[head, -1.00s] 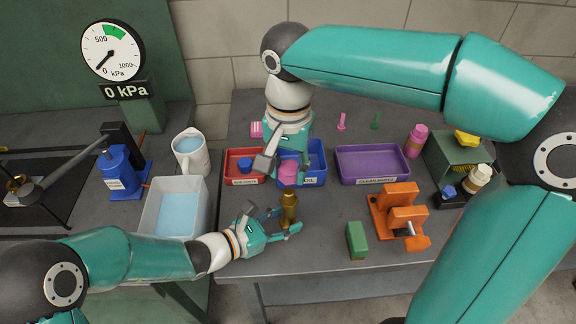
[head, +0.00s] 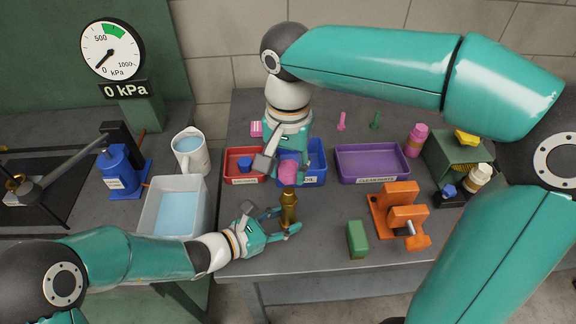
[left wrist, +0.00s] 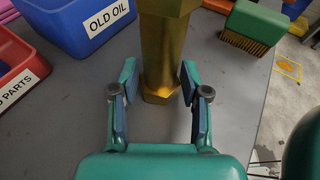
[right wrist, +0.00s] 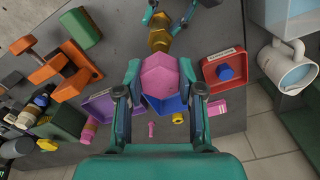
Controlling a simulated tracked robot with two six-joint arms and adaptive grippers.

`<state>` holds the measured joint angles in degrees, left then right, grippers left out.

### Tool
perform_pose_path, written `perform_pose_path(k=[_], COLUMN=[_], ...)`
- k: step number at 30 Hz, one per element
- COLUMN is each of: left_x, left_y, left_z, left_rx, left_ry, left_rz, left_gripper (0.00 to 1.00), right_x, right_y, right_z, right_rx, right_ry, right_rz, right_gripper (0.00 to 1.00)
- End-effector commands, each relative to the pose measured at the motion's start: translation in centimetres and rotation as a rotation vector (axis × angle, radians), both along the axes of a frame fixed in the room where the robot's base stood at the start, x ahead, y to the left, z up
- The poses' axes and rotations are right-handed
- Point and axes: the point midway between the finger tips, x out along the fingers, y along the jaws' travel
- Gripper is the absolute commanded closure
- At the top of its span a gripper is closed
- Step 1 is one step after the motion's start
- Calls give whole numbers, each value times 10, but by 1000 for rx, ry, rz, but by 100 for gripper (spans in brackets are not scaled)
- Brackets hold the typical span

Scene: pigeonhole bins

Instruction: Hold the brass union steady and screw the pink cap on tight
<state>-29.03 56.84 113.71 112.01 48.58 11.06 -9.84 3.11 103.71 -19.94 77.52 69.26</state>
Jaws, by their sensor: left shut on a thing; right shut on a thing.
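The brass union (head: 288,210) stands upright near the table's front edge. My left gripper (head: 279,222) is shut on it from the left; in the left wrist view the pads flank its shaft (left wrist: 162,55), and its top is cut off. The pink cap (head: 288,171) is just above and behind the union's top in the head view. My right gripper (right wrist: 163,92) is shut on the pink cap, which fills the space between its fingers in the right wrist view. I cannot tell whether cap and union touch.
A blue OLD OIL bin (head: 316,158), a red bin (head: 232,177) and a purple bin (head: 371,180) stand behind. A green brush (head: 357,240) and an orange vise (head: 398,212) are to the right. A water tub (head: 203,212) is left. The gauge (head: 112,50) reads 0 kPa.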

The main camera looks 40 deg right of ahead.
Motion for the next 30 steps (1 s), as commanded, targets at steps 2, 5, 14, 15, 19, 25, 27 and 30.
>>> perform_pose_path(k=[2, 5, 14, 15, 19, 25, 27, 30], left_x=[-1, -1, -1, -1, 0, 0, 0, 0], left_y=[0, 0, 0, 0, 0, 0, 0, 0], left_z=[-1, -1, 0, 0, 0, 0, 1, 1], left_rx=[3, 3, 1, 1, 0, -1, -1, -1], left_ry=[2, 1, 1, 1, 0, 0, 0, 0], left_rz=[0, -1, -1, -1, -1, -1, -1, 0], left_gripper=[96, 96, 96, 96, 96, 96, 96, 96], right_x=[0, 0, 0, 0, -1, -1, 0, 0], right_y=[0, 0, 0, 0, 0, 0, 0, 0], right_z=[0, 0, -4, -6, -16, -26, -28, -29], right_rx=[0, 0, -1, -1, -2, -5, -5, -6], right_ry=[0, 0, 1, 1, 1, 1, -1, -1], right_rz=[0, 0, 29, 44, 110, 196, 209, 216], right_gripper=[100, 100, 100, 100, 100, 100, 100, 100])
